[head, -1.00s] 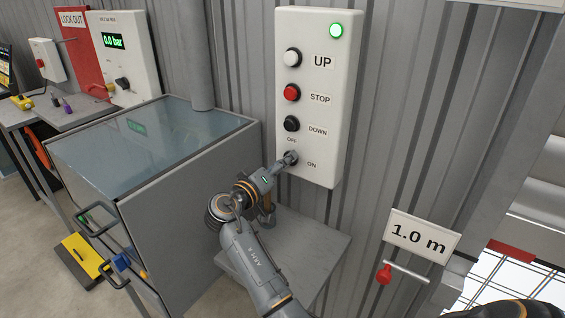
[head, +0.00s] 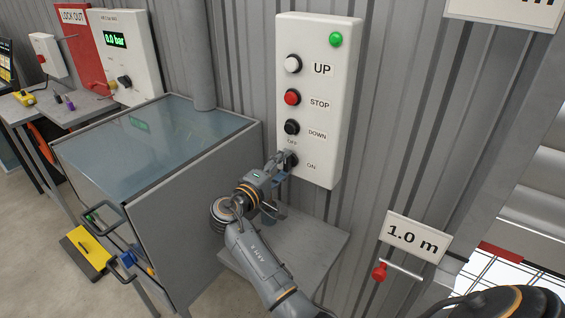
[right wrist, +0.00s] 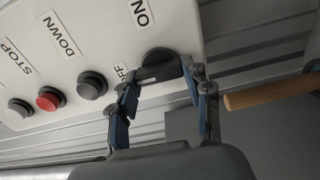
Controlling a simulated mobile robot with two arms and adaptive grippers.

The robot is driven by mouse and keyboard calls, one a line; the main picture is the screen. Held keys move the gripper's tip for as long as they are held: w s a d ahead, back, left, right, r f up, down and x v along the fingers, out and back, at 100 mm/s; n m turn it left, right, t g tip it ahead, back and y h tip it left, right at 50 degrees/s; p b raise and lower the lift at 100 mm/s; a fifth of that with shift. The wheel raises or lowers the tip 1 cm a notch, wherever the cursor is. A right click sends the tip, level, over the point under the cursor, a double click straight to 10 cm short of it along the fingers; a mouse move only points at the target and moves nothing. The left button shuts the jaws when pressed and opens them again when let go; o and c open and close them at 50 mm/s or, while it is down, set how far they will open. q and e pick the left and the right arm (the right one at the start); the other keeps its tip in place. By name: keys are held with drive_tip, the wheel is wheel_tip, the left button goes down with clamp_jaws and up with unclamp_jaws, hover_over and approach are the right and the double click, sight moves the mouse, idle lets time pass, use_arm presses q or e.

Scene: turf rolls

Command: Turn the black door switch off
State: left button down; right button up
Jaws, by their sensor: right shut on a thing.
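The white control box (head: 345,120) hangs on the corrugated wall, with a white UP, a red STOP and a black DOWN button. The black door switch (head: 292,159) is the lowest control, between the OFF and ON labels. My right gripper (head: 282,162) is at the switch. In the right wrist view, its fingers (right wrist: 160,84) are shut on the sides of the black knob (right wrist: 157,62). They partly hide the knob, and I cannot tell its exact pointing. My left gripper is not in view.
A grey cabinet with a glass top (head: 150,135) stands left of my right arm. A small grey table (head: 315,245) is below the box. A 1.0 m sign (head: 415,237) and a red-knobbed lever (head: 380,271) are at the right.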

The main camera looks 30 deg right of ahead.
drive_tip(key=shift+r, duration=0.15)
idle(0.4)
drive_tip(key=o, duration=1)
drive_tip(key=shift+o, duration=0.8)
drive_tip(key=shift+w+d, duration=0.1)
drive_tip(key=shift+a, duration=0.3)
drive_tip(key=v, duration=0.7)
drive_tip(key=shift+f, duration=0.2)
